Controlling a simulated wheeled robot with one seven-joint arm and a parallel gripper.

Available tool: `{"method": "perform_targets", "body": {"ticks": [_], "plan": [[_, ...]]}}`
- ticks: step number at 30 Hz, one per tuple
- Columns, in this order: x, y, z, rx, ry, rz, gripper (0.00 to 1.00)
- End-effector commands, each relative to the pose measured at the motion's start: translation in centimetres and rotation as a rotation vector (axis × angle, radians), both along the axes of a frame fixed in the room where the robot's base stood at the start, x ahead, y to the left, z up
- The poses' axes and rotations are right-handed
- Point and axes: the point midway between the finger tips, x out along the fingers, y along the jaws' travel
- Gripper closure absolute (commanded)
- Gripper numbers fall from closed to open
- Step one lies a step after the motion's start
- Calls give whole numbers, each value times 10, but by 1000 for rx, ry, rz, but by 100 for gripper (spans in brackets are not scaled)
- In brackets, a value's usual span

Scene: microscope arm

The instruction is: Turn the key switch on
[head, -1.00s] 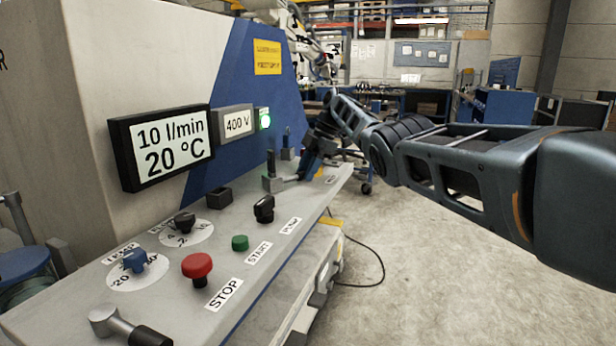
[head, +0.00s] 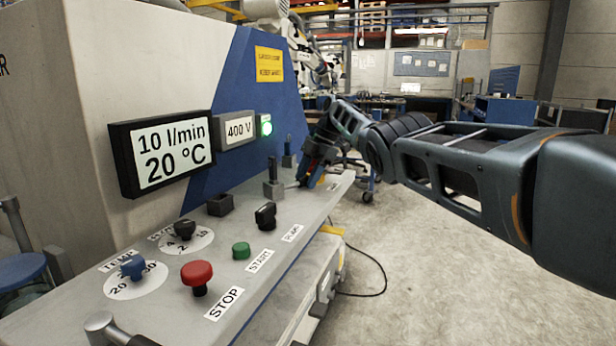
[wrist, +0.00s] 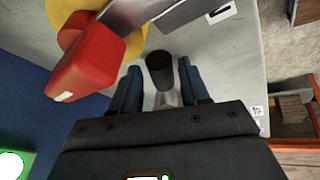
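My gripper (wrist: 160,80) is open, its two blue fingers on either side of a black cylinder (wrist: 159,70) on a pale stem. Narrow gaps show between the cylinder and the fingers. A large red handle (wrist: 88,65) on a yellow base (wrist: 125,25) stands at upper left in the wrist view. In the head view the red handle (head: 312,172) is at the panel's far end, partly behind my dark gripper (head: 318,150). I cannot make out which control is the key switch; the black cylinder's full shape is hidden.
A green lamp (head: 266,126) is lit. Open floor lies right.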

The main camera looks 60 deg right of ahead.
Motion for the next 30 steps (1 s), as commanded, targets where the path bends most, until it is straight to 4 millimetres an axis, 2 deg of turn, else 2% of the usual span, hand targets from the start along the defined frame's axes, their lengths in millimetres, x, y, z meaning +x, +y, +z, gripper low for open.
{"method": "perform_targets", "body": {"ticks": [3,11,23,30], "plan": [[0,0,0,0,0,-1,46],[-1,-1,4,-1,0,-1,46],[-20,-17,57,-1,0,-2,46],[-25,-21,70,1,1,-1,46]]}}
